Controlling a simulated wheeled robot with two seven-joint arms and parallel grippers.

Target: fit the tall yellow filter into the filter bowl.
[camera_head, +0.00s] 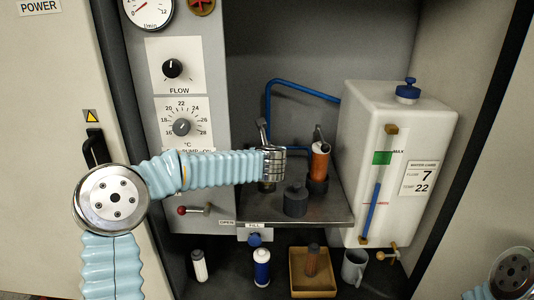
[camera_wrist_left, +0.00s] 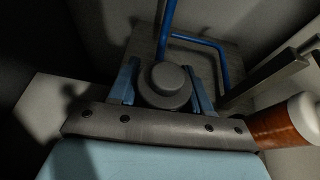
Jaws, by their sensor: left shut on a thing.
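My left gripper (camera_head: 274,163) reaches over the metal shelf from the left; its fingertips are hard to make out in the head view. In the left wrist view its fingers (camera_wrist_left: 163,82) are shut on a dark grey round stepped piece (camera_wrist_left: 168,78). An orange-brown cylinder (camera_head: 320,160) with a pale top stands in a dark holder just right of the gripper; it also shows in the left wrist view (camera_wrist_left: 283,124). No clearly yellow filter shows, and I cannot tell which part is the filter bowl. My right gripper is out of view.
A dark capped piece (camera_head: 295,202) stands on the shelf (camera_head: 330,211). Below are a white cylinder (camera_head: 199,266), a blue-and-white cylinder (camera_head: 262,270), a tan tray (camera_head: 312,293) holding a brown cylinder (camera_head: 312,260), and a grey mug (camera_head: 353,267). A white tank (camera_head: 385,130) stands right; blue pipe (camera_head: 300,88) runs behind.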

